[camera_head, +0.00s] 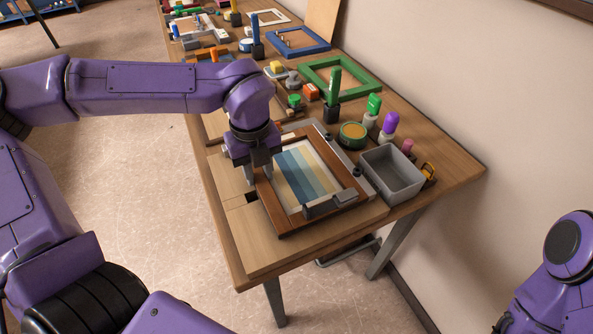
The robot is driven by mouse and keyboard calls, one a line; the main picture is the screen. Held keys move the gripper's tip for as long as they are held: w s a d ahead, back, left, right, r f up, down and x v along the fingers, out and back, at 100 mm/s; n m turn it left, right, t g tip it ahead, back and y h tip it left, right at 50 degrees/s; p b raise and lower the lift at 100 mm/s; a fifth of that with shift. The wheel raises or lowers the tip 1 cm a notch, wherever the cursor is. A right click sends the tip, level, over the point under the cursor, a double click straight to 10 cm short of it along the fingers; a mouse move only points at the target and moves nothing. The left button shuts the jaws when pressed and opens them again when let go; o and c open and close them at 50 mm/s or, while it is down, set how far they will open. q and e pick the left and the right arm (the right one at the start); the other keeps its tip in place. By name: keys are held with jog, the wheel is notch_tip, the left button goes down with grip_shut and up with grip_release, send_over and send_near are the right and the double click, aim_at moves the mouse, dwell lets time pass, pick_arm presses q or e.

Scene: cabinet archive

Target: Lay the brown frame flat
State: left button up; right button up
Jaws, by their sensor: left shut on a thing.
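The brown frame (320,221), with a picture of blue, green and cream stripes (307,178) inside, is at the near end of the wooden table. My left gripper (254,168) reaches down from above and is shut on the frame's left side. Its fingertips are partly hidden. A grey bar-like piece (332,204) shows at the frame's near right corner. I cannot tell whether the frame rests fully flat or is slightly tilted. My right gripper is out of view; only part of that arm shows at the lower right.
A grey open bin (392,175) stands close to the right of the frame. Stamps, a round green tin (352,135) and a green frame (341,79) lie farther back. A blue frame (297,41) lies beyond. The table's near left corner is bare.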

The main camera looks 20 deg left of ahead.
pick_arm(q)
grip_shut()
jog(key=shift+r+p, duration=2.25)
jog(key=shift+r, duration=0.3)
notch_tip(320, 180, up, 6)
jog(key=p, duration=0.5)
